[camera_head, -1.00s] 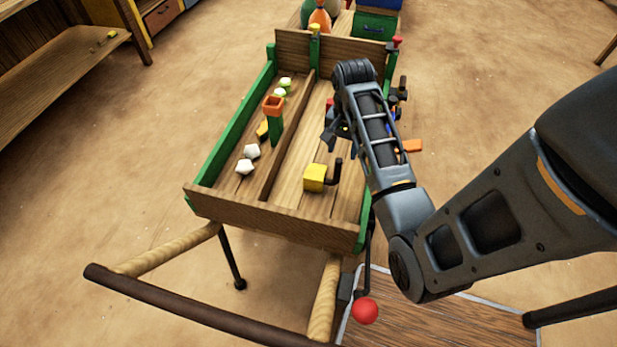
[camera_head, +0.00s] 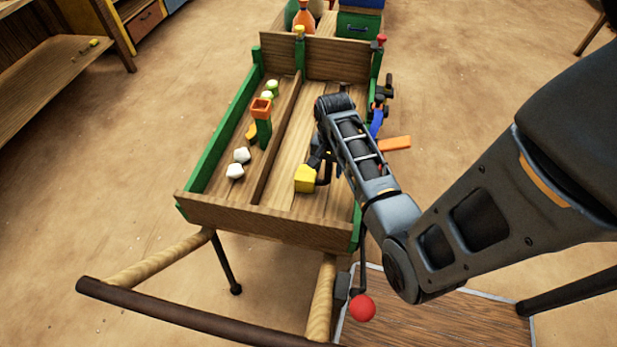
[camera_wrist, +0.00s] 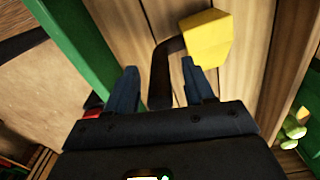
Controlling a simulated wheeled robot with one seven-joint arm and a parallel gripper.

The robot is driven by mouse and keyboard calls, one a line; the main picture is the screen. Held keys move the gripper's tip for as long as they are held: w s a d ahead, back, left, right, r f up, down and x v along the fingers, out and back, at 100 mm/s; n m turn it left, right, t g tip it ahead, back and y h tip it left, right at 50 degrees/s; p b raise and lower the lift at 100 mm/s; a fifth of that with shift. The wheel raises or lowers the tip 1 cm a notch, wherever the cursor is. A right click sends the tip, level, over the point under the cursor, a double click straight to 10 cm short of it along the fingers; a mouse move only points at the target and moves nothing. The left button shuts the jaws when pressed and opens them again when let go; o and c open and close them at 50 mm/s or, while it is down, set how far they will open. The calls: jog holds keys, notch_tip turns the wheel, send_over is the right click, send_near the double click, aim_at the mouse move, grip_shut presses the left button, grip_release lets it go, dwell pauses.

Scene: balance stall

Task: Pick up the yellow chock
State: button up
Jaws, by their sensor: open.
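The yellow chock (camera_head: 305,179) is a yellow block with a bent black handle, lying on the wooden floor of the cart's right lane. My gripper (camera_head: 321,160) is close behind and beside it, over the handle, partly hidden by my own arm. In the wrist view the yellow block (camera_wrist: 207,38) lies beyond the fingertips, a little right of centre. Its black handle (camera_wrist: 161,72) runs back between the two open fingers of my gripper (camera_wrist: 158,68). I cannot tell whether either finger touches the handle.
A wooden divider (camera_head: 276,145) runs left of the chock, and a green rail (camera_wrist: 75,50) edges the lane's other side. The front board (camera_head: 262,221) closes the near end. White lumps (camera_head: 238,163) and a green post with an orange top (camera_head: 262,120) stand in the left lane.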

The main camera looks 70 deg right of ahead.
grip_shut()
dwell(0.3)
jog(key=shift+r, duration=0.1)
dwell(0.9)
